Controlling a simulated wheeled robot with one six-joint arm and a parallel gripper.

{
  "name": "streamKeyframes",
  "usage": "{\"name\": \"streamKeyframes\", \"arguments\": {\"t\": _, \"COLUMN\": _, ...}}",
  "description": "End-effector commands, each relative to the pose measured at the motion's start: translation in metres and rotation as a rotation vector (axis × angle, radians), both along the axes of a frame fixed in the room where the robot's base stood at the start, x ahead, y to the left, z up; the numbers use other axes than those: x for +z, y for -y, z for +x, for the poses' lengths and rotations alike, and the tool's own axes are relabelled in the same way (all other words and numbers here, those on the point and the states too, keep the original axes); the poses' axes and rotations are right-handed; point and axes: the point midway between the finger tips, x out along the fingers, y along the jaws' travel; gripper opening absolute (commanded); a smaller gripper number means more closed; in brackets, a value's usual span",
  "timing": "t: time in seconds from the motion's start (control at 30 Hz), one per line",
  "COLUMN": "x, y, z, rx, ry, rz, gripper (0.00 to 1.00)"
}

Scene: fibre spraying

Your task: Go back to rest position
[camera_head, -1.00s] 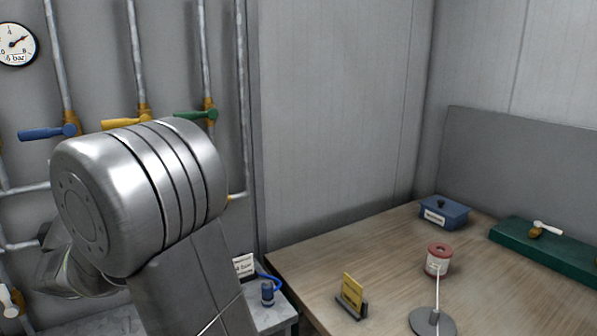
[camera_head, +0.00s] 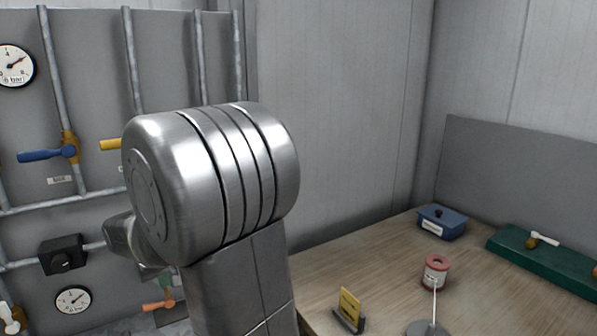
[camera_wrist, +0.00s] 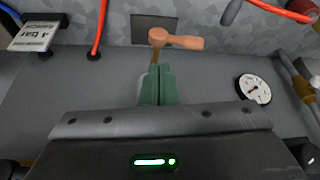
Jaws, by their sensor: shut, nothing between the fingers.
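My gripper (camera_wrist: 158,84) shows in the wrist view with its two green fingers pressed together and nothing between them. An orange valve handle (camera_wrist: 182,42) appears just beyond the fingertips in the picture; I cannot tell the distance to it. In the head view, my large silver arm joint fills the middle left, and the gripper's fingers cannot be made out there. An orange valve (camera_head: 158,303) shows low beside my arm.
The pipe wall holds an upper gauge (camera_head: 15,65), a blue valve handle (camera_head: 40,155), a yellow one (camera_head: 110,144), a black box (camera_head: 62,254) and a lower gauge (camera_head: 72,300). The wooden table (camera_head: 395,255) carries a blue box (camera_head: 443,223), a red-and-white spool (camera_head: 435,272) and a yellow card (camera_head: 349,306).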

Motion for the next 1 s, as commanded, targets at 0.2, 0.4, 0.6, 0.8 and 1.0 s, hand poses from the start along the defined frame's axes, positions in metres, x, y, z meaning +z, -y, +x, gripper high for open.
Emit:
{"name": "streamKeyframes", "arguments": {"t": 0.2, "x": -0.001, "y": 0.008, "z": 0.006, "rx": -0.004, "ry": -0.047, "rz": 0.083, "gripper": 0.0}}
{"name": "streamKeyframes", "arguments": {"t": 0.4, "x": -0.002, "y": 0.013, "z": 0.009, "rx": -0.004, "ry": -0.093, "rz": 0.16, "gripper": 0.0}}
{"name": "streamKeyframes", "arguments": {"t": 0.6, "x": -0.006, "y": 0.021, "z": 0.013, "rx": -0.005, "ry": -0.144, "rz": 0.24, "gripper": 0.0}}
{"name": "streamKeyframes", "arguments": {"t": 0.8, "x": -0.008, "y": 0.026, "z": 0.017, "rx": -0.004, "ry": -0.191, "rz": 0.316, "gripper": 0.0}}
{"name": "streamKeyframes", "arguments": {"t": 1.0, "x": -0.009, "y": 0.029, "z": 0.018, "rx": -0.001, "ry": -0.22, "rz": 0.362, "gripper": 0.0}}
